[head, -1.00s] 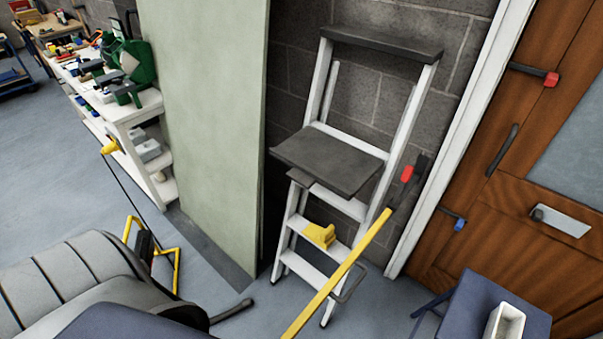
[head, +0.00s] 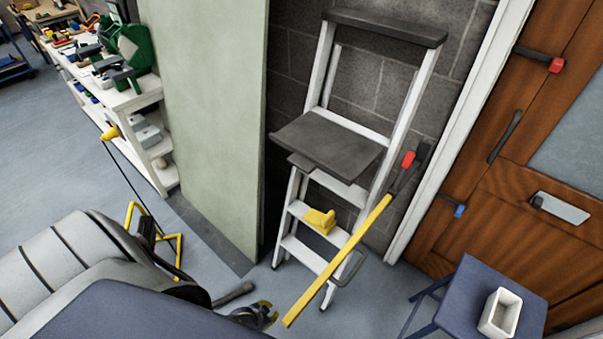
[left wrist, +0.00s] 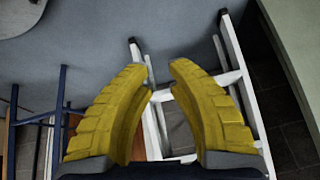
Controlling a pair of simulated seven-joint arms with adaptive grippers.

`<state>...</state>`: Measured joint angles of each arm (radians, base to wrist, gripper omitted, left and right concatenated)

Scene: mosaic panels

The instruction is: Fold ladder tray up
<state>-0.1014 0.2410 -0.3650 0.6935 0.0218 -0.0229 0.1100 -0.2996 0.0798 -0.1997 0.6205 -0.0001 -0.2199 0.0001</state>
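A white stepladder (head: 321,88) stands against the block wall. Its dark grey tray (head: 328,137) juts out flat at mid-height, with a dark top cap above it. In the left wrist view, the ladder's white rails and steps (left wrist: 232,77) show behind and between the fingers. My left gripper (head: 268,314) is low in front of the ladder feet, below the tray and apart from it. In the left wrist view, its two yellow fingers (left wrist: 160,80) are spread with nothing held. My right gripper is not in view.
A yellow object (head: 319,221) sits on a lower step. A long yellow bar (head: 335,264) slants across the ladder's front right. A blue stool (head: 480,296) with a white container (head: 500,314) stands right. A pale green panel (head: 212,110) leans left of the ladder.

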